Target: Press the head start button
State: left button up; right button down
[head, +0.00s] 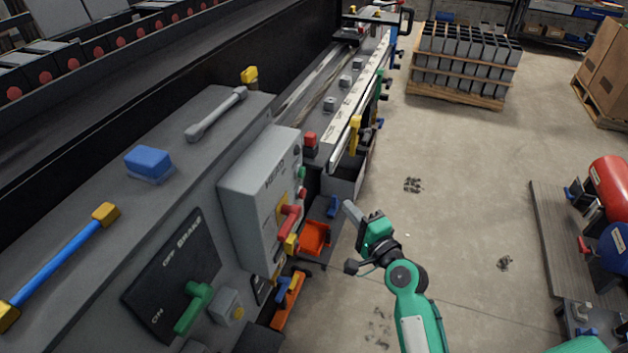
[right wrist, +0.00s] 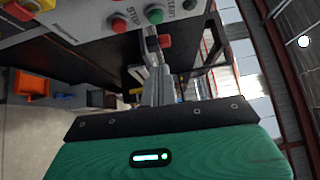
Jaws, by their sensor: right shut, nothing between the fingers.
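The grey control box (head: 250,185) marked HEAD stands on the machine's front. Its green START button (head: 301,173) sits on the face turned to the right, above a red button (head: 302,194). In the right wrist view the green button (right wrist: 155,14) is near the top, right of the red STOP button (right wrist: 119,23). My right gripper (head: 349,208) is in front of and to the right of the box, apart from it. Its fingers (right wrist: 157,75) are shut and empty, and in the wrist picture they point up toward the green button. My left gripper is not in view.
A red-handled switch (head: 289,220) on yellow juts from the box below the buttons. A black knob (head: 297,150) is above them. A green brake lever (head: 194,305) and orange bins (head: 315,238) are close by.

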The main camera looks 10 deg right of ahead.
jog(key=p, duration=0.3)
send_near(301, 173)
jog(key=w+d, duration=0.4)
jog(key=w, duration=0.1)
jog(key=shift+w+a+f+p, duration=0.2)
jog(key=shift+w+a, duration=0.2)
jog(key=shift+a, duration=0.25)
jog(key=shift+w+a+f+p, duration=0.1)
jog(key=shift+w+a+p, duration=0.1)
jog(key=shift+w+a, duration=0.3)
jog(key=shift+w+a+f+p, duration=0.1)
jog(key=shift+w+a+p, duration=0.15)
jog(key=shift+a, duration=0.5)
